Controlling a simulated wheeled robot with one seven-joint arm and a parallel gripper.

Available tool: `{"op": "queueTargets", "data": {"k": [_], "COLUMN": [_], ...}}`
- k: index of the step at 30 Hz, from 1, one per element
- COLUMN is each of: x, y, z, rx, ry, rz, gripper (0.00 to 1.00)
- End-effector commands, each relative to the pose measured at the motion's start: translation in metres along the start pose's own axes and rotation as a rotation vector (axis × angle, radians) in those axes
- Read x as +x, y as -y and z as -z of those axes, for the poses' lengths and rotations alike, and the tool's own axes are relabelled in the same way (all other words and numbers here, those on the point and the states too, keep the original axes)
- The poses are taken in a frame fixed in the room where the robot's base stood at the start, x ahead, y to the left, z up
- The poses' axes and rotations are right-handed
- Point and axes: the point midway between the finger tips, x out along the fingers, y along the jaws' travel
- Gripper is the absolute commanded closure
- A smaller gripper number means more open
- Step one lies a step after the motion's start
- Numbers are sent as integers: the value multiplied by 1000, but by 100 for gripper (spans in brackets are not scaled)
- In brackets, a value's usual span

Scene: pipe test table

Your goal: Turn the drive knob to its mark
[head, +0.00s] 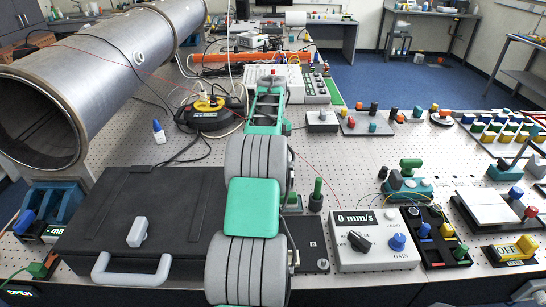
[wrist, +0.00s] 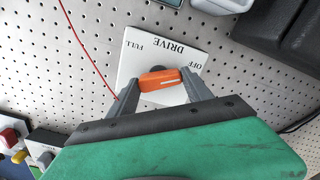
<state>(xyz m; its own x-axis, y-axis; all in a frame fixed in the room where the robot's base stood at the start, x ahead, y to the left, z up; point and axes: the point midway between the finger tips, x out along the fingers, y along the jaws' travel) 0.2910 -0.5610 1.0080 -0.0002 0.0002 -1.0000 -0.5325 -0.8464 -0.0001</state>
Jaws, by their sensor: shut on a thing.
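The drive knob (wrist: 158,79) is an orange bar with a white line on its right half. It sits on a white plate (wrist: 160,52) printed DRIVE, OFF and FULL, upside down in the wrist view. The bar lies nearly level across the picture, its right end tipped slightly up, with OFF above right and FULL further up left. My gripper (wrist: 161,84) is shut on the knob, one grey finger at each end of the bar. In the head view my arm hides the knob and the fingers.
A grey speed box (head: 374,241) reading 0 mm/s, with its own knobs, stands at front right. A black case (head: 140,215) and large steel pipe (head: 100,80) are at left. A red wire (wrist: 84,45) crosses the perforated tabletop left of the plate.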

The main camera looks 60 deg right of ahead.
Motion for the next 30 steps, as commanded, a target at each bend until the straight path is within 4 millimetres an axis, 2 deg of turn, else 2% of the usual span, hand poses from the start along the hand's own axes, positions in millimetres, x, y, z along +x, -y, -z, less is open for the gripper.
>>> {"op": "queueTargets", "data": {"k": [1, 9, 17, 20, 27, 30], "x": [0, 0, -3, -16, -64, -75], "y": [0, 0, 0, -1, 0, 0], "z": [0, 0, 0, 1, 1, 0], "rx": [-3, -1, 0, 0, -1, -1], "ry": [-1, -1, -1, -3, -2, -1], "rz": [-1, 0, -1, -2, -1, -1], "gripper": [40, 20, 20, 20, 20, 20]}}
